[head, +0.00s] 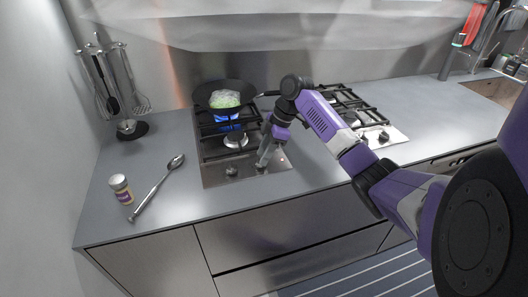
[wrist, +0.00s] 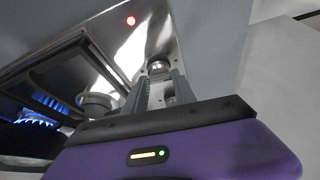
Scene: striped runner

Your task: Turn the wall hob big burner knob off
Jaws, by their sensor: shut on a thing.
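The wall hob (head: 215,180) is the left steel hob. A blue flame (head: 228,118) burns under a black pan (head: 215,88) on its back burner; a flame also shows at the left of the wrist view (wrist: 36,119). My gripper (head: 262,163) reaches down to the hob's front right edge. In the wrist view its two fingers (wrist: 160,80) are shut on a metal knob (wrist: 158,65), beside a lit red light (wrist: 130,20). The fingers partly hide the knob, so I cannot read its setting. Another knob (head: 232,171) stands to the left, clear of my gripper.
A second hob (head: 395,137) lies to the right, behind my arm. The front counter strip is clear.

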